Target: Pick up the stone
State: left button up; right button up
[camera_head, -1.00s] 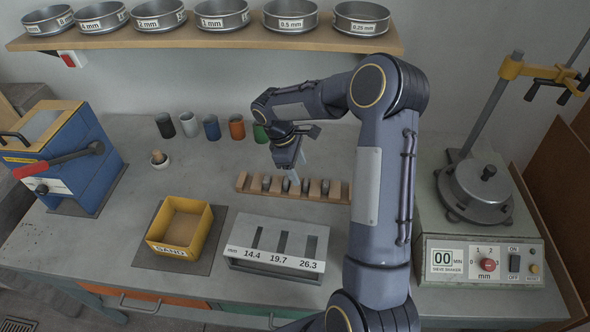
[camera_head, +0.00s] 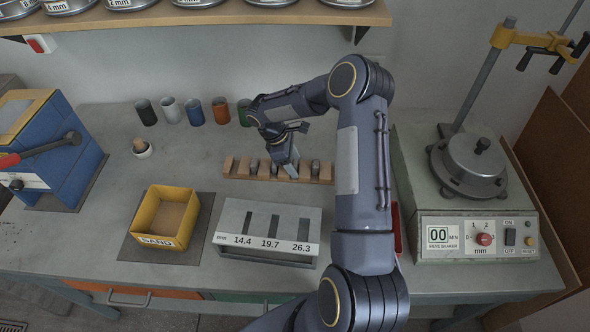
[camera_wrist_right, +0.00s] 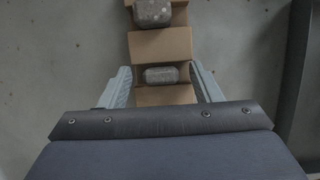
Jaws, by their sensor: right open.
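A wooden rack (camera_head: 230,168) lies on the bench and holds several grey stones in its slots. One stone (camera_head: 315,169) shows right of my right gripper (camera_head: 289,168), and another (camera_head: 254,167) shows at its left. My right gripper points down at the rack, open. In the right wrist view, the open fingers (camera_wrist_right: 163,82) stand on either side of the rack, with a grey stone (camera_wrist_right: 161,75) between them and a gap at each side. A second stone (camera_wrist_right: 153,12) lies farther up in that view. My left gripper is not in view.
A slotted gauge block (camera_head: 228,222) and a yellow sand box (camera_head: 148,208) stand in front of the rack. Several coloured cups (camera_head: 195,112) stand behind it. A sieve shaker (camera_head: 440,190) is at the right, a blue machine (camera_head: 65,150) at the left.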

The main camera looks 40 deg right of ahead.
jog(key=shift+r, duration=0.1)
jog(key=c, duration=1.1)
jog(key=shift+r+p, duration=0.45)
jog(key=shift+r, duration=0.15)
notch_tip(320, 180, up, 3)
jog(key=shift+a+f+p, duration=0.1)
jog(key=shift+p, duration=0.8)
jog(key=shift+m, duration=0.3)
jog(key=s+a+r, duration=0.3)
jog(key=s+a, duration=0.2)
jog(key=a, duration=0.1)
jog(key=s+a+r, duration=0.3)
jog(key=s+a, duration=0.2)
jog(key=a, duration=0.1)
jog(key=s+a+r+p, duration=0.1)
jog(key=s+a+r, duration=0.2)
jog(key=a, duration=0.3)
jog(key=shift+s+a+r, duration=0.1)
jog(key=shift+s+r, duration=0.05)
jog(key=shift+s, duration=0.75)
